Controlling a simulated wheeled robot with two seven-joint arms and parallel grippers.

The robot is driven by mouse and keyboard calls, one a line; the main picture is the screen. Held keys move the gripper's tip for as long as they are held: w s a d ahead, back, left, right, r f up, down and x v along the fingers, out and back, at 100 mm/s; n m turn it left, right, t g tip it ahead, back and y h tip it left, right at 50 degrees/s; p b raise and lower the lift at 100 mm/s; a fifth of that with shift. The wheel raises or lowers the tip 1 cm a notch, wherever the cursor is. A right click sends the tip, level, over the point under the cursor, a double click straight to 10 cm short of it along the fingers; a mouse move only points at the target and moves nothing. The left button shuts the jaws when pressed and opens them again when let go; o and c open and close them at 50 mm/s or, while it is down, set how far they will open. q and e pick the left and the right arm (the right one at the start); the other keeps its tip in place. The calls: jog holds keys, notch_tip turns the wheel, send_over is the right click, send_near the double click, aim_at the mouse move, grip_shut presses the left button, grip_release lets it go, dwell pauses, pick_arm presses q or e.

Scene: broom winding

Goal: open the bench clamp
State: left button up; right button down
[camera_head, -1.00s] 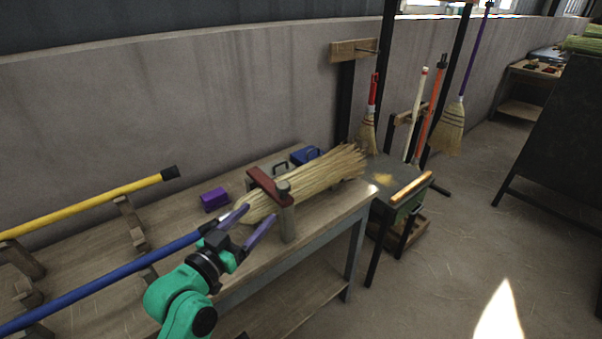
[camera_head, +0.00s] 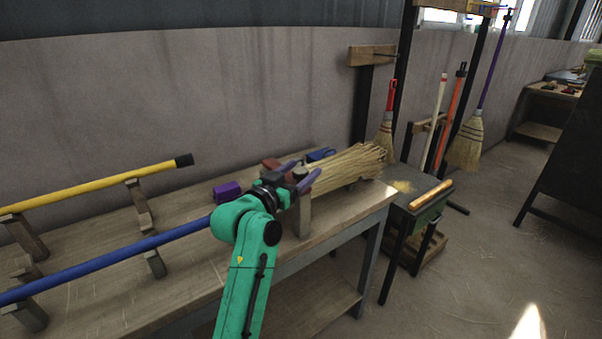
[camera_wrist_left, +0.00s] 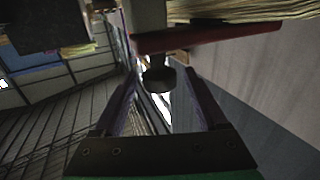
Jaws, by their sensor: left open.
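The bench clamp has a grey post (camera_head: 304,217) standing at the bench's front edge and a red bar (camera_head: 270,163) across the straw bundle (camera_head: 345,168). My left gripper (camera_head: 300,174) is at the top of the clamp, its purple fingers apart. In the left wrist view, the clamp's dark round knob (camera_wrist_left: 158,79) lies between the open fingers (camera_wrist_left: 161,72), with a gap visible on the sides. The red bar (camera_wrist_left: 210,38) and the straw (camera_wrist_left: 240,9) are just beyond it. My arm partly hides the clamp in the head view. My right gripper is not in view.
A blue handle (camera_head: 110,257) and a yellow handle (camera_head: 100,186) rest on wooden supports on the bench (camera_head: 110,310). A purple block (camera_head: 227,191) sits behind my gripper. A small dark stand (camera_head: 425,215) is to the right, and brooms (camera_head: 467,142) hang behind it.

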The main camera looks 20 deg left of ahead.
pick_arm(q)
jog(key=shift+w, duration=0.2)
jog(key=shift+s, duration=0.1)
grip_shut()
dwell(1.2)
